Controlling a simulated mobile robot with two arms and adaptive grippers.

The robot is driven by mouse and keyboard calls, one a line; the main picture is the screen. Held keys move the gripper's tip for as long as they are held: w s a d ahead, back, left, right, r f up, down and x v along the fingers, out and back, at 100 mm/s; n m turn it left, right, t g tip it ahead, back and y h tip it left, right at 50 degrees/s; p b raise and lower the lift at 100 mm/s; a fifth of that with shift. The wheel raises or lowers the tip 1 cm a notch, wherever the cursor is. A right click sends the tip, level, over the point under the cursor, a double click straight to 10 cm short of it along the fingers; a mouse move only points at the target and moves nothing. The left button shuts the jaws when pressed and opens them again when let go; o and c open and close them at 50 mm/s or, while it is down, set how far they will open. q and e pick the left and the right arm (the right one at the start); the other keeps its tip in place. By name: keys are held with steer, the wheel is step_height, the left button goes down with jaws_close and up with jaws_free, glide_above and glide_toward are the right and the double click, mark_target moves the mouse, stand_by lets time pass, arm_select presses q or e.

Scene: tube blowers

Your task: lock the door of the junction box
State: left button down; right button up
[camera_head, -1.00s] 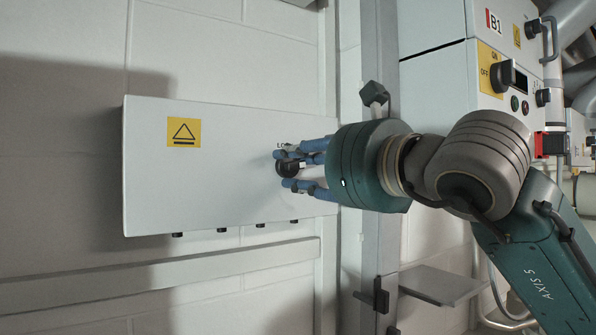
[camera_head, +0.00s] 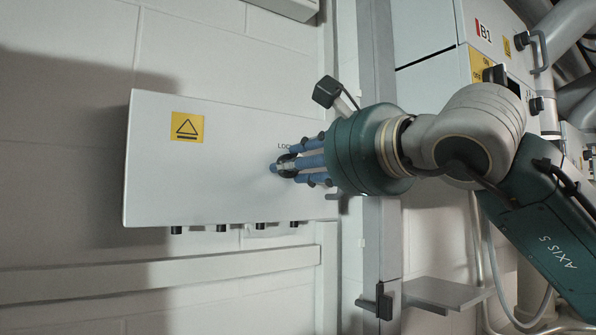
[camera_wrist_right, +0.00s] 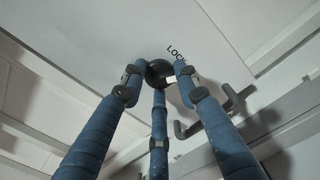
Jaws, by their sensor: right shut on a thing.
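The junction box door (camera_head: 215,155) is a pale grey panel on the wall, seen sideways, with a yellow warning label (camera_head: 187,126). It appears closed against the box. A dark round lock knob (camera_head: 287,158) sits near its right end beside the printed word LOCK. My right gripper (camera_head: 284,166) comes in from the right, its blue fingers shut around the knob. In the right wrist view the fingertips meet around the black knob (camera_wrist_right: 158,72), with LOCK printed beside it. The fingers hide part of the knob, so its exact angle is unclear. My left gripper is out of view.
Several small black fittings (camera_head: 221,228) line the box's lower edge. A grey vertical post (camera_head: 380,235) stands right of the box. A cabinet marked B1 (camera_head: 484,32) with a yellow-plated switch is at upper right. A grey shelf (camera_head: 447,292) juts out below my arm.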

steer(key=shift+f+n, duration=0.1)
steer(key=shift+n, duration=3.2)
steer(key=o, duration=1.2)
steer(key=v, duration=1.2)
steer(key=shift+w, duration=0.1)
